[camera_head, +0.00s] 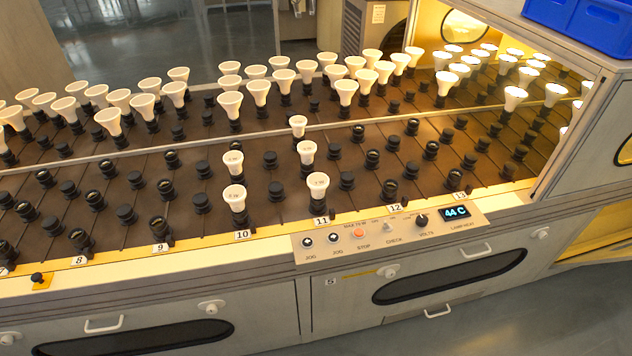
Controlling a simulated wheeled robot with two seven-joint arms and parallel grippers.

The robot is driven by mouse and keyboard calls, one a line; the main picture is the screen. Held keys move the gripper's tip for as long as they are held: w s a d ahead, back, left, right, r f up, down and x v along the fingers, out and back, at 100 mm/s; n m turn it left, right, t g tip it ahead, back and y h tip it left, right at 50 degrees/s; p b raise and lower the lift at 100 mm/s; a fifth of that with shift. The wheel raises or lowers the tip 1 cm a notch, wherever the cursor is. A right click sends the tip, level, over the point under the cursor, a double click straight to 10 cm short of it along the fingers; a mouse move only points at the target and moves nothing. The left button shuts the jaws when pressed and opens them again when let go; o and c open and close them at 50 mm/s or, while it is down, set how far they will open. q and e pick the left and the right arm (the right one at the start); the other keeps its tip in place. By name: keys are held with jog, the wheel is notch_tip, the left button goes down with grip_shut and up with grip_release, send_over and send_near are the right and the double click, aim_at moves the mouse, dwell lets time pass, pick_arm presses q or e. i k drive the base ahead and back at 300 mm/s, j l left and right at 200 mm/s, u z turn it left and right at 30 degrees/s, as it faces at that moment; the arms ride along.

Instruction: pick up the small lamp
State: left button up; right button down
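Several white, flared lamps stand upright in black sockets on the brown slatted bed. In the near section, a lamp (298,122) stands farthest back and looks the smallest, though I cannot tell for certain that it is the small lamp. Close in front of it is another lamp (306,150), then a front lamp (318,182) by label 11. To the left are a lamp (233,160) and a front lamp (234,195) by label 10. Neither of my grippers is in view.
Many larger-looking lamps (258,90) crowd the back section beyond a rail. Empty black sockets (166,189) fill much of the near section. A control panel (390,233) reading 44 C is at the front edge. A lit enclosure (590,130) stands right, with a blue crate (580,22) on top.

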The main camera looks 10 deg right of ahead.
aim_at(318, 183)
jog(key=i+l, duration=0.1)
jog(key=l, duration=0.35)
jog(key=i+l+u, duration=0.15)
jog(key=l+u, duration=0.35)
jog(key=l, duration=0.15)
jog(key=l+u, duration=0.5)
jog(key=l, duration=0.2)
